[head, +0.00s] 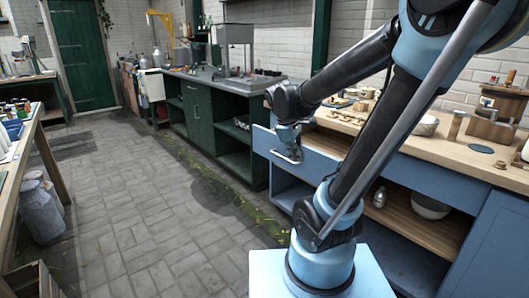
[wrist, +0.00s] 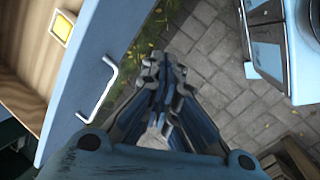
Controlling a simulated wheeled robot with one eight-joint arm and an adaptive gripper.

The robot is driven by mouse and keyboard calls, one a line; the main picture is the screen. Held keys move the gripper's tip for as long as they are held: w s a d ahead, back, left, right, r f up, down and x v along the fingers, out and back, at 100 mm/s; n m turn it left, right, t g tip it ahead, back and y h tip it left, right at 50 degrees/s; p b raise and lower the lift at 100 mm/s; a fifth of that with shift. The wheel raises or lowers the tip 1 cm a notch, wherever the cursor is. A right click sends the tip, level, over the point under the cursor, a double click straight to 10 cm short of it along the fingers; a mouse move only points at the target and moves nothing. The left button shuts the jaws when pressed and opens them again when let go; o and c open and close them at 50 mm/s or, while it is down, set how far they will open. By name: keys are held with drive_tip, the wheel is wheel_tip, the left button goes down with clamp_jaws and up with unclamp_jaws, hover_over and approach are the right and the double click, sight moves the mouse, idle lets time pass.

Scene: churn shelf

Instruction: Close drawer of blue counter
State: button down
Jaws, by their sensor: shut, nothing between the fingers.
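The blue counter (head: 480,252) stands at the right of the head view, with a wooden top. Its drawer (head: 318,165) is pulled out at the far left end, and its front panel shows a pale bar handle (head: 287,157). In the wrist view the drawer front (wrist: 88,62) runs diagonally on the left, with the handle (wrist: 101,90) on its outer face. My gripper (wrist: 163,72) is shut and empty, outside the drawer front and a little apart from the handle in that view. In the head view my gripper (head: 290,140) hangs near the handle and partly hides the panel.
A green counter (head: 212,128) with a sink stands beyond the blue one. Several wooden items lie on the blue counter's top. A metal milk can (head: 40,210) stands under the left table. The paved floor (head: 150,225) between is clear.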

drive_tip(key=w+a+f+n+t+h, duration=0.1)
drive_tip(key=w+a+n+t+h, duration=0.1)
drive_tip(key=w+a+n, duration=0.65)
drive_tip(key=w+a+f+n+t+h, duration=0.15)
drive_tip(key=w+a+n, duration=0.35)
drive_tip(key=w+a, duration=0.55)
approach(271, 154)
wheel_tip(271, 154, down, 3)
drive_tip(key=w+d, duration=0.1)
drive_tip(key=shift+w+d+f+g, duration=0.2)
drive_tip(key=shift+w+d+g, duration=0.05)
drive_tip(key=shift+w+d, duration=0.4)
drive_tip(key=shift+a, duration=0.15)
